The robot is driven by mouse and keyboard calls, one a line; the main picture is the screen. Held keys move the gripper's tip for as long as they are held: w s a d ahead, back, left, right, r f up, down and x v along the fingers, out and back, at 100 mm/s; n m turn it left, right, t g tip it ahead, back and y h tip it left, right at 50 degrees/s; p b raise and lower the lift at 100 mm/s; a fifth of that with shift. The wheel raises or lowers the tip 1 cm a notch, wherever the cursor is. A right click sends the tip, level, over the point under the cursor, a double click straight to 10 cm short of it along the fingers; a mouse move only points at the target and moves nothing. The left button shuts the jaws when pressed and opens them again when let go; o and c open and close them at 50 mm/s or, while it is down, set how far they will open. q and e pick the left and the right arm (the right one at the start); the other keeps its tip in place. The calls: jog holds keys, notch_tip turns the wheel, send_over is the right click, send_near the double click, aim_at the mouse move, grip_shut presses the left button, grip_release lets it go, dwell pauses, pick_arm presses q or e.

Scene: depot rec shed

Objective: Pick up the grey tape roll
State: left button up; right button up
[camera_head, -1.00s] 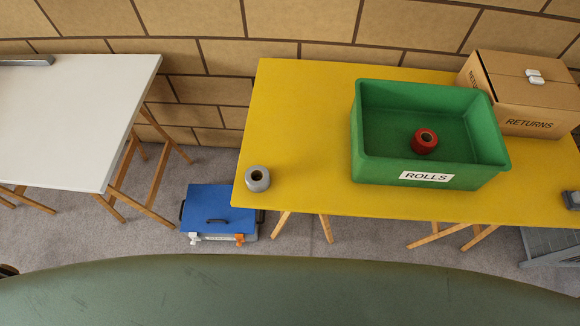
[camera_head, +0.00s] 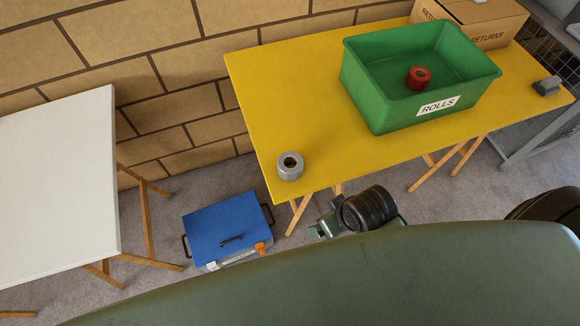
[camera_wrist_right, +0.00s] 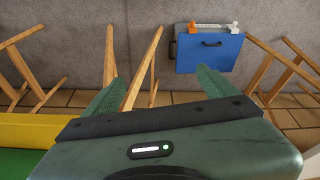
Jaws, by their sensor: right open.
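The grey tape roll (camera_head: 290,166) sits flat, hole upward, near the front left corner of the yellow table (camera_head: 270,110) in the head view. My right gripper (camera_head: 316,231) shows small in the head view, in front of the table edge, below and right of the roll and apart from it. In the right wrist view its two green fingers (camera_wrist_right: 160,76) are spread with nothing between them. The roll is not in the wrist view. My left gripper is not in view.
A green bin (camera_head: 372,103) labelled ROLLS holds a red roll (camera_head: 418,78). A RETURNS carton (camera_head: 485,25) and a small grey object (camera_head: 547,86) are on the table too. A blue-lidded case (camera_head: 228,229) is on the floor. A white table (camera_head: 60,185) stands left.

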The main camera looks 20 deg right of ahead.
jog(key=w+a+r+n+g+y, duration=0.1)
jog(key=w+a+r+n+y, duration=0.1)
jog(key=w+a+r+n, duration=0.35)
jog(key=w+a+r+n+y, duration=0.1)
jog(key=w+a+r+n, duration=0.15)
jog(key=a+n, duration=0.5)
notch_tip(320, 180, up, 3)
jog(key=n+g+h, duration=0.3)
jog(key=n, duration=0.6)
send_over(290, 163)
jog(key=s, duration=0.1)
pick_arm(q)
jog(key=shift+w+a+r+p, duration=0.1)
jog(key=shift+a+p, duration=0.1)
jog(key=shift+p, duration=0.1)
pick_arm(e)
jog(key=shift+s+a+f, duration=0.1)
jog(key=shift+s+f, duration=0.05)
jog(key=shift+f, duration=1.65)
jog(key=shift+s+a+f, duration=0.1)
jog(key=shift+s+f, duration=0.05)
jog(key=shift+f, duration=1.6)
jog(key=shift+c, duration=0.3)
jog(key=c, duration=1.4)
jog(key=shift+c, duration=0.2)
jog(key=shift+r, duration=0.1)
